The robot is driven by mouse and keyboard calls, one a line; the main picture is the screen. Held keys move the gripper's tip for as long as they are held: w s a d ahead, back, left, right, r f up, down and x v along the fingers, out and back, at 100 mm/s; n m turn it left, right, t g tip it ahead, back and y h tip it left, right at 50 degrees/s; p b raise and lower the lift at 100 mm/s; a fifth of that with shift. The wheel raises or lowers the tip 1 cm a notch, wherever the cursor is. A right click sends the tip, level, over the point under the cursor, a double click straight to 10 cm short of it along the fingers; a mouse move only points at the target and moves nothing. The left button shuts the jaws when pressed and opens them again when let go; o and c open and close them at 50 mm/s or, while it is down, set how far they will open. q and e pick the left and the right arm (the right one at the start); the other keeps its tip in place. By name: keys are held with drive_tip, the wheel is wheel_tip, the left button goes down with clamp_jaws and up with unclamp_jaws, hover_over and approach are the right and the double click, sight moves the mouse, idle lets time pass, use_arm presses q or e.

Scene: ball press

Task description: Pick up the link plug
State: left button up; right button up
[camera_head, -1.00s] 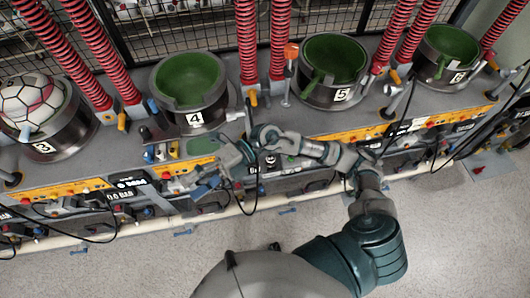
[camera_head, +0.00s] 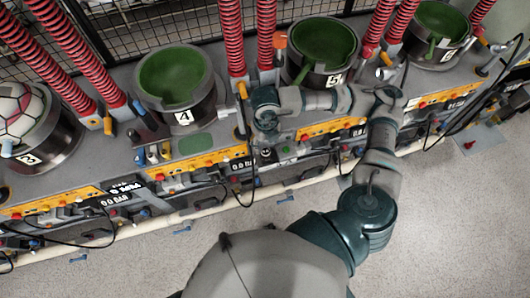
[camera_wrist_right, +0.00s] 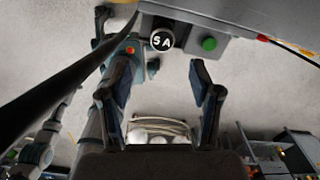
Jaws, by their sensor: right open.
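A black round cap marked 5A (camera_wrist_right: 162,40) shows in the right wrist view, at the edge of a grey panel; it may be the link plug, but I cannot tell for sure. My right gripper (camera_wrist_right: 157,82) is open and empty, its two fingers apart with the cap beyond them and apart from them. In the head view my right gripper (camera_head: 266,122) is over the front panel between pots 4 and 5, pointing down, and its fingers are hard to make out. My left gripper is not in view.
Pot 4 (camera_head: 177,88) and pot 5 (camera_head: 322,50) stand behind the panel. A green button (camera_wrist_right: 208,44) is beside the cap. Red hoses (camera_head: 237,35) rise behind. A black cable (camera_wrist_right: 50,85) crosses the wrist view at left. The grey floor in front is largely clear.

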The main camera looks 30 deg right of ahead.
sight(266, 151)
drive_tip(key=f, duration=0.3)
drive_tip(key=shift+d+f, duration=0.25)
drive_tip(key=shift+f, duration=0.15)
drive_tip(key=f, duration=0.3)
drive_tip(key=f+p, duration=0.1)
drive_tip(key=shift+w+f, duration=0.2)
drive_tip(key=shift+w, duration=0.1)
clamp_jaws()
